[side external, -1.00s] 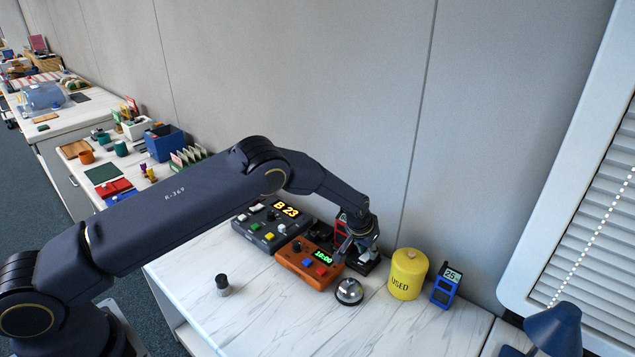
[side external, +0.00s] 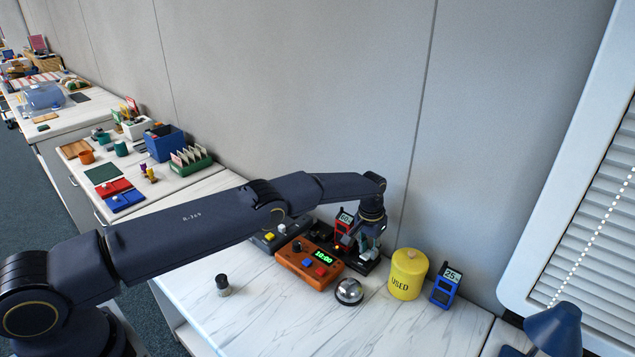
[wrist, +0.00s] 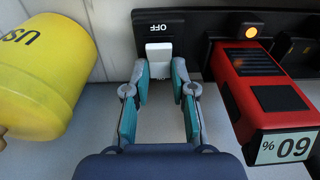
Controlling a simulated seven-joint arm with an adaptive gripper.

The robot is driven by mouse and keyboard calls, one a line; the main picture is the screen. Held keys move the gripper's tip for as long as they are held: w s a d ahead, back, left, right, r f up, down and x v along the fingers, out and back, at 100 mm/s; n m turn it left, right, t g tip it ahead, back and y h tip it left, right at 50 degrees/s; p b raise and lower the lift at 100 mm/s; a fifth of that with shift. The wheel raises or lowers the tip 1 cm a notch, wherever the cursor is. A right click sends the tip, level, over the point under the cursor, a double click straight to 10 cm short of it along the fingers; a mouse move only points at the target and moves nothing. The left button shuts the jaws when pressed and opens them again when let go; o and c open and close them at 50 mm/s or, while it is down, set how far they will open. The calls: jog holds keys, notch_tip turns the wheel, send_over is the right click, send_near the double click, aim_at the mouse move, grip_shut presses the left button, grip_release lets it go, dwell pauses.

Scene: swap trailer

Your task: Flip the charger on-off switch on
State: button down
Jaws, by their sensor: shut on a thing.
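The charger is a black dock (side external: 371,266) at the back of the desk. Its white on-off switch (wrist: 158,60) shows in the wrist view, just below an upside-down OFF label on a black plate (wrist: 160,27). My gripper (wrist: 161,82) is shut on this switch, with a teal-padded finger on each side. In the side view my gripper (side external: 364,247) is over the dock and hides the switch. A red device (wrist: 262,85) reading 60% sits in the dock, right of my fingers in the wrist view. An orange light (wrist: 251,32) glows behind it.
A yellow USED canister (side external: 407,275) and a blue device (side external: 444,288) reading 25 stand to the right. An orange box (side external: 308,264) showing 10:00 and a silver bell (side external: 349,291) are in front. A black-topped knob (side external: 222,285) stands alone on the open front desk.

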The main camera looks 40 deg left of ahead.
aim_at(365, 255)
jog(key=c, duration=1)
grip_release()
jog(key=shift+o, duration=0.2)
jog(key=shift+r, duration=0.1)
notch_tip(365, 255, up, 12)
jog(key=s, duration=0.1)
jog(key=shift+s, duration=0.15)
jog(key=shift+a, duration=0.1)
